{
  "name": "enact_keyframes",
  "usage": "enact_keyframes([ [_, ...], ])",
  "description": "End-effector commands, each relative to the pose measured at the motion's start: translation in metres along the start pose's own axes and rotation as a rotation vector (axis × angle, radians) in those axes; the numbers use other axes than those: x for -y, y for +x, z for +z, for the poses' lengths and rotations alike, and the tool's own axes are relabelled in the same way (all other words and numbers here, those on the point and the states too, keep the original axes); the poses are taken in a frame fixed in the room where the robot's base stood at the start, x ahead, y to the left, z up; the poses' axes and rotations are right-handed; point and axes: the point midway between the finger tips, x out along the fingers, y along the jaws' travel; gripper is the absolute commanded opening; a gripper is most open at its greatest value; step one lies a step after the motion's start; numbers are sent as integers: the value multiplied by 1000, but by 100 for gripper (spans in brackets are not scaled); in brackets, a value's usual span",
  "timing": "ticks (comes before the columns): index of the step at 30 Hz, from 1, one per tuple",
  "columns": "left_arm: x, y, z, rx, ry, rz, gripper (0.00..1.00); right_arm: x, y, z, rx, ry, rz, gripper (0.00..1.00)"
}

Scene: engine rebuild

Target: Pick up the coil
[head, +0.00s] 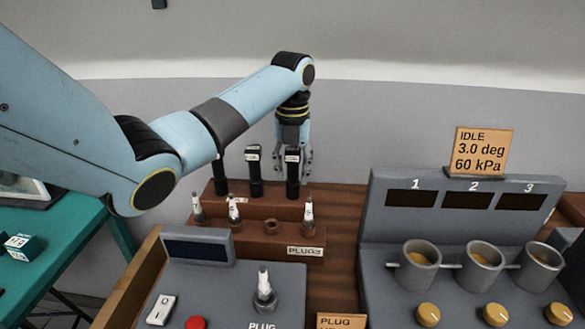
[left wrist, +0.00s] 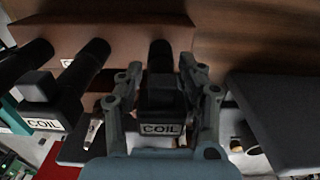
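Three black coils stand upright in a row on the brown stepped rack: a left one (head: 220,176), a middle one (head: 255,172) and a right one (head: 292,175). My left gripper (head: 292,170) points down over the right coil, one finger on each side of it. In the left wrist view, the right coil (left wrist: 160,98), labelled COIL, sits between the open fingers of my left gripper (left wrist: 160,72). Gaps show between the coil and both fingers near the tips. My right gripper is not in view.
Several spark plugs (head: 308,212) stand on the rack's front step (head: 250,240). A plug tester (head: 225,285) is in front. A grey console (head: 385,225) with three cups is on the right, bearing an IDLE sign (head: 480,150). A teal table (head: 60,240) is at left.

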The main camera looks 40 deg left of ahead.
Motion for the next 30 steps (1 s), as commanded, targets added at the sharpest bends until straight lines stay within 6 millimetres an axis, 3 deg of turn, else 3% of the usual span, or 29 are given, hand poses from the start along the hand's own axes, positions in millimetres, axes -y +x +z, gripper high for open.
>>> enact_keyframes([
  [1, 0, 0, 0, 0, 0, 0, 29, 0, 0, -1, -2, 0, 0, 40],
  [8, 0, 0, 0, 0, 0, 0, 0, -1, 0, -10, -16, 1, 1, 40],
  [20, 0, -4, 1, 3, 0, -1, 0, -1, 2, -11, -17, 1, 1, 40],
  [28, 1, -39, 2, 6, 0, -3, 0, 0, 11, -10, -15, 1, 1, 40],
  [30, 13, -47, -6, 2, 3, -7, 0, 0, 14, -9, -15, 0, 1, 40],
])
